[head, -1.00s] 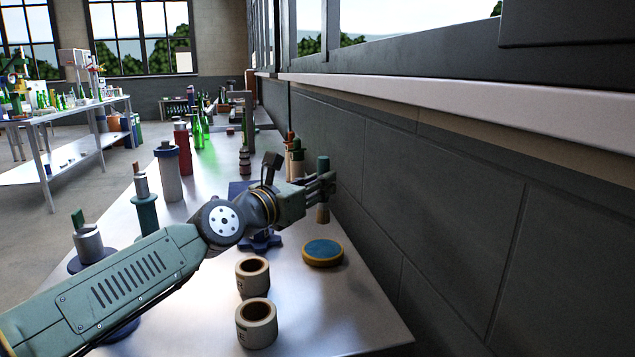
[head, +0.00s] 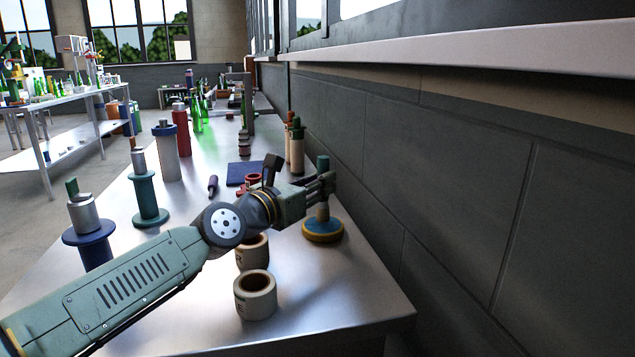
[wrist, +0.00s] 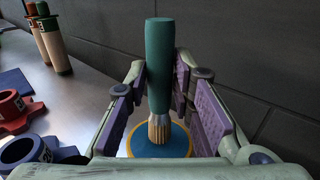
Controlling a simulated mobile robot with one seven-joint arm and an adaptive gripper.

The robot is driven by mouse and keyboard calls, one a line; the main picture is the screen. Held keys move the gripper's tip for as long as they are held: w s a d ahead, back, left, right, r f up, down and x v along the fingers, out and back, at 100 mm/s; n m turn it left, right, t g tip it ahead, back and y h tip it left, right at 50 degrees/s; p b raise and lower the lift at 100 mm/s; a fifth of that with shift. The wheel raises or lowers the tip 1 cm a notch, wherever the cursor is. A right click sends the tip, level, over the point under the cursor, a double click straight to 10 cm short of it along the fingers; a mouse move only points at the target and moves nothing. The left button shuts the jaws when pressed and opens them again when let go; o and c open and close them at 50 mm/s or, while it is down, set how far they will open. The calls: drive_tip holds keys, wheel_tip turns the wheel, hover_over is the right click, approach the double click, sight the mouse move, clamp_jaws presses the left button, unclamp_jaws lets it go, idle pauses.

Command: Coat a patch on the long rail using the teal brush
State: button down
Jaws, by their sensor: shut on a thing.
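My gripper (head: 322,184) is shut on the teal brush (head: 323,164). The brush is upright, with its teal handle up and its pale bristles down. In the wrist view the handle (wrist: 160,60) stands between the purple finger pads, with the bristles (wrist: 159,130) below. A round blue pad with a yellow rim (head: 323,231) is directly under the brush; it also shows in the wrist view (wrist: 175,148). Whether the bristles touch it I cannot tell. A long pale rail-like ledge (head: 470,62) runs along the wall at upper right.
Two cream rings (head: 256,296) stand on the metal bench, near my arm. Teal and blue spools (head: 148,200) are at the left. Tall cream cylinders (head: 296,150) stand by the dark wall (head: 450,170). The bench front right (head: 340,300) is clear.

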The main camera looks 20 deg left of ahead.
drive_tip(key=shift+f+b, duration=0.5)
drive_tip(key=shift+f, duration=0.1)
idle(1.1)
wheel_tip(320, 180, up, 7)
drive_tip(key=p, duration=0.3)
drive_tip(key=shift+p, duration=0.35)
idle(0.7)
